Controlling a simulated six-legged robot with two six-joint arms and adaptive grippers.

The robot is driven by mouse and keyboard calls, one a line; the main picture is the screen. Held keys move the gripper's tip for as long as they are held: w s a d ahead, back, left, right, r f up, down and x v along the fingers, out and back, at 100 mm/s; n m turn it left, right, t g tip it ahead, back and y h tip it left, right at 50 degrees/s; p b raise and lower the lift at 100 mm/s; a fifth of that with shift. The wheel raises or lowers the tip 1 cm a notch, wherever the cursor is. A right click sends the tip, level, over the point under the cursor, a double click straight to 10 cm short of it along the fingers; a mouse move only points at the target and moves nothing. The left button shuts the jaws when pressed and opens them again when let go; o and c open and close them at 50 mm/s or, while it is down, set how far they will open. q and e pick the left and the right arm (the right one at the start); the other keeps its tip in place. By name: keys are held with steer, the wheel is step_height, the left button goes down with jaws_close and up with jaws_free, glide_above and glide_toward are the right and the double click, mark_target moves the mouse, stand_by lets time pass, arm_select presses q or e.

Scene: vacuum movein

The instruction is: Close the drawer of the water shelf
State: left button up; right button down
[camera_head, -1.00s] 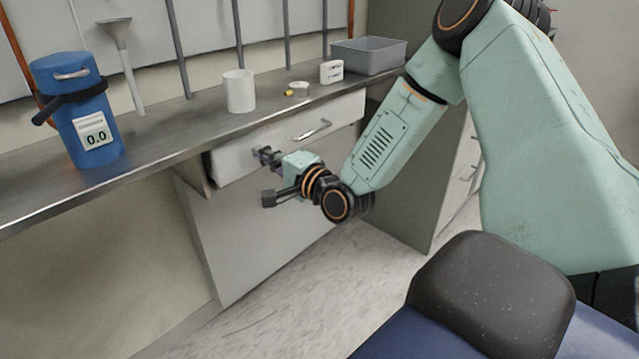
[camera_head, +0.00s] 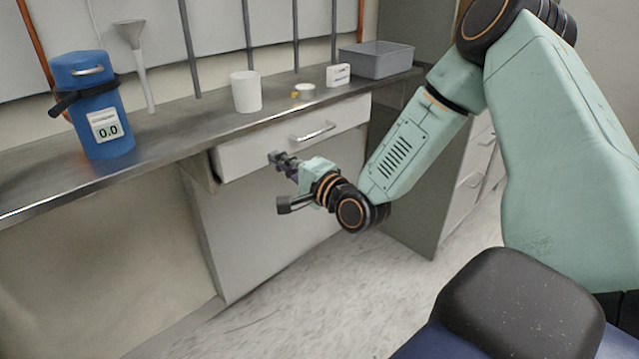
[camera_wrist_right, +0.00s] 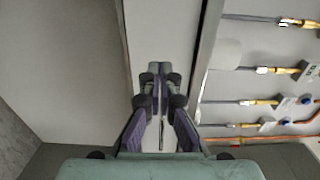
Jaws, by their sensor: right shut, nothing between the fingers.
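The water shelf is a metal counter (camera_head: 165,135) with a white cabinet (camera_head: 255,225) below it. Its drawer (camera_head: 262,148) has a white front and a silver bar handle (camera_head: 313,132). The drawer front sits close under the counter edge; I cannot tell whether a small gap is left. My right gripper (camera_head: 281,161) is shut and empty, its tips at the drawer front, left of the handle. In the right wrist view, the shut fingertips (camera_wrist_right: 160,73) are over the pale drawer front (camera_wrist_right: 163,35); contact is unclear. My left gripper is not in view.
The floor (camera_head: 330,270) before the cabinet is clear. Valved pipes (camera_wrist_right: 270,70) show on the right in the wrist view.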

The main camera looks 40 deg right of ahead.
steer(key=s+p, duration=0.6)
steer(key=s, duration=0.4)
steer(key=shift+d, duration=0.35)
steer(key=shift+r, duration=0.1)
